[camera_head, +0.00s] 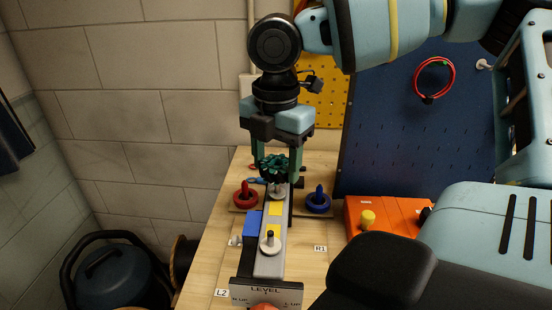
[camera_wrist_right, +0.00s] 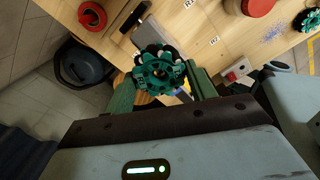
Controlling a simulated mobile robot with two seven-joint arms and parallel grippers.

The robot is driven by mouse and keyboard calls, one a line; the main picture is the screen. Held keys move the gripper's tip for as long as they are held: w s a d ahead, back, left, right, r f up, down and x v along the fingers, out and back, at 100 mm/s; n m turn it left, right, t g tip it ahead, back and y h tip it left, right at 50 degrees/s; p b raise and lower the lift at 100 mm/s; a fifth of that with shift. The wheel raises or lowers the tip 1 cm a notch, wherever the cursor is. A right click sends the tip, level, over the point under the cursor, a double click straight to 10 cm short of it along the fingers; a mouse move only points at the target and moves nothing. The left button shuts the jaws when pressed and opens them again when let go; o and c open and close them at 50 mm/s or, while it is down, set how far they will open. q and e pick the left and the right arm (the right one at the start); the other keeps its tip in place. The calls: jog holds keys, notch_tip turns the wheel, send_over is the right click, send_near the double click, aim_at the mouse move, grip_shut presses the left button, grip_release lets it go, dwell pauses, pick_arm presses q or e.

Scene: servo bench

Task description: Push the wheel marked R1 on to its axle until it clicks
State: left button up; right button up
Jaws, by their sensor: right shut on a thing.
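My right gripper (camera_head: 276,172) points down and is shut on a dark green toothed wheel (camera_head: 273,166). In the right wrist view the wheel (camera_wrist_right: 158,72) sits between the two green fingers (camera_wrist_right: 160,90), with a marking starting with R on its face; the rest is too small to read surely. In the head view the wheel is over the far end of a grey bar (camera_head: 268,262), at a pale hub (camera_head: 277,189). I cannot tell how far it sits on an axle. A second hub with a dark pin (camera_head: 270,241) stands bare on the bar's near end. My left gripper is not in view.
A LEVEL plate (camera_head: 265,291) stands in front. An orange box (camera_head: 382,215) is at right. An R1 label (camera_head: 320,249) lies on the bench.

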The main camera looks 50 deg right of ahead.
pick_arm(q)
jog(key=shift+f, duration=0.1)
pick_arm(e)
jog(key=shift+f, duration=0.25)
jog(key=shift+f, duration=0.25)
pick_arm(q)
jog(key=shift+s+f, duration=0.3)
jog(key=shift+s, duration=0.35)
pick_arm(e)
jog(key=shift+f, duration=0.5)
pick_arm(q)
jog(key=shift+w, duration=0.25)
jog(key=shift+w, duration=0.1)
pick_arm(e)
jog(key=shift+f, duration=0.2)
pick_arm(q)
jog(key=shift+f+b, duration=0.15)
jog(key=shift+b, duration=0.2)
pick_arm(e)
jog(key=shift+f, duration=0.5)
jog(key=shift+f, duration=0.1)
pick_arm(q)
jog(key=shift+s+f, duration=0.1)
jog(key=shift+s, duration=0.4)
